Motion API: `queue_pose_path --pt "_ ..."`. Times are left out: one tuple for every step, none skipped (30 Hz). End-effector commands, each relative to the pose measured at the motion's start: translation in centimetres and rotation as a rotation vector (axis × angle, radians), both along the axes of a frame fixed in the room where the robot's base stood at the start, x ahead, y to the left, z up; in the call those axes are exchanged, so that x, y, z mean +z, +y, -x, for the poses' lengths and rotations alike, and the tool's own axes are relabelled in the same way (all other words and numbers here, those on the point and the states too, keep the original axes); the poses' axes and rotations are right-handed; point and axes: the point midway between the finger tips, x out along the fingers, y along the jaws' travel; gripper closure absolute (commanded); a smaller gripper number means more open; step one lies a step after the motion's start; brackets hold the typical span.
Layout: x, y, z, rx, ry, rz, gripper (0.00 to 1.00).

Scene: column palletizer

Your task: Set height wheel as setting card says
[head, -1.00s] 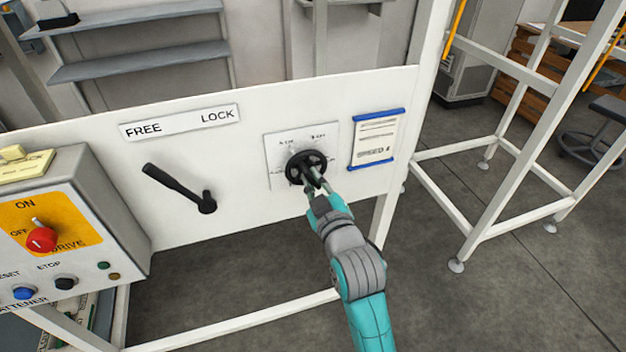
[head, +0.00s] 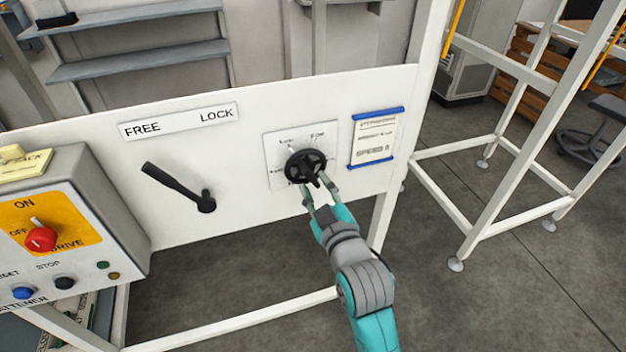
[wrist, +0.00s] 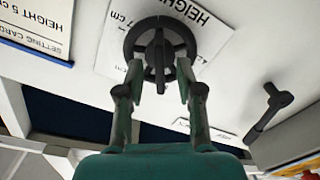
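The black height wheel (head: 305,165) sits on a white dial plate (head: 275,150) on the machine's front panel. In the wrist view the wheel (wrist: 133,42) has a raised bar across its middle, standing about vertical in the picture. My gripper (head: 318,184) is at the wheel's front with its fingers spread. In the wrist view the fingertips (wrist: 159,80) lie on either side of the bar, apart from it. The setting card (head: 375,140), blue-edged, is right of the wheel; in the wrist view the card (wrist: 40,30) appears upside down and reads "HEIGHT 5 cm". Much of the dial scale is hidden.
A black lever (head: 175,185) is on the panel under a FREE/LOCK label (head: 180,122). A control box (head: 110,200) with a red knob (head: 41,239) stands at left. A white frame (head: 500,150) stands at right, with bare floor between.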

Motion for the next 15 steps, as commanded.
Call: queue_pose_path --pt "-0.1 -0.3 1.1 0.000 0.002 0.001 0.64" --pt "-0.1 -0.4 1.6 0.000 0.002 0.001 0.64" --pt "-0.1 -0.6 2.4 0.000 0.002 0.001 0.64" --pt "-0.1 -0.8 2.9 0.000 0.002 0.001 0.64" --pt "-0.1 -0.9 3.5 0.000 0.002 0.001 0.64" --pt "-0.1 -1.1 4.2 0.000 0.002 0.001 0.64" --pt "-0.1 -1.3 4.7 0.000 0.002 0.001 0.64" --pt "-0.1 -1.4 5.2 0.000 0.002 0.001 0.64" --pt "-0.1 -1.6 5.8 0.000 0.001 0.000 0.64" --pt "-0.1 -1.7 6.3 0.000 0.001 0.000 0.64" --pt "-0.1 -1.8 6.6 0.000 0.002 0.001 0.64" --pt "-0.1 -1.9 7.1 0.000 0.001 0.000 0.64" --pt "-0.1 -2.0 7.4 0.000 0.001 0.000 0.64" --pt "-0.1 -2.1 7.7 0.000 0.001 0.000 0.64" --pt "-0.1 -2.2 8.0 0.000 0.001 0.000 0.64"
